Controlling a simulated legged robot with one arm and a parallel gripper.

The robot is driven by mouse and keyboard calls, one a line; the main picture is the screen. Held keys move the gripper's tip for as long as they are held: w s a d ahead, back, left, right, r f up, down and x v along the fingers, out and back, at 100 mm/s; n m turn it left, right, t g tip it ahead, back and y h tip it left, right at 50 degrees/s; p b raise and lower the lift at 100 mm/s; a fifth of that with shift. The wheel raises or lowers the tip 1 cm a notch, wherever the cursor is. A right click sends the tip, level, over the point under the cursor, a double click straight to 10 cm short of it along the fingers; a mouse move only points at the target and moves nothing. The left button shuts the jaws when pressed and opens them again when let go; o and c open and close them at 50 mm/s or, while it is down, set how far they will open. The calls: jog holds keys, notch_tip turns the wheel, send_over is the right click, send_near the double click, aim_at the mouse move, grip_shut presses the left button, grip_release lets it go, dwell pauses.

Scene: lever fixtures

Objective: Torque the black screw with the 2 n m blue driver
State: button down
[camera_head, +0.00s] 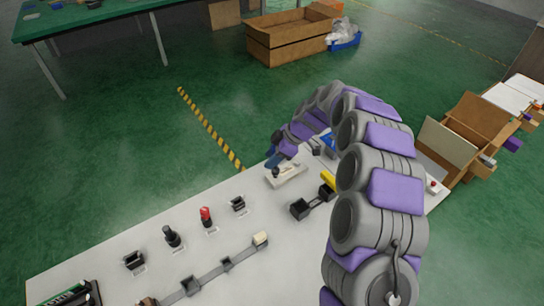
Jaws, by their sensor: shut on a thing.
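My gripper (277,146) is at the end of my grey and purple arm, above the far edge of the white table. It is shut on a dark blue driver (271,161), which points down beside a small light fixture plate (287,176). A small dark part that may be the black screw (276,171) shows on this plate, just below the driver. I cannot tell whether the driver tip touches it. The jaws are small and partly hidden by my arm.
The white table (110,250) holds several dark clamps, a red-topped part (206,217), a black knob (171,237) and a long grey bar (211,276). A blue part (328,144) and a yellow part (328,180) sit near my arm. Cardboard boxes (470,125) stand at right.

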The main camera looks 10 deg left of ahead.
jog(key=shift+f, duration=1.1)
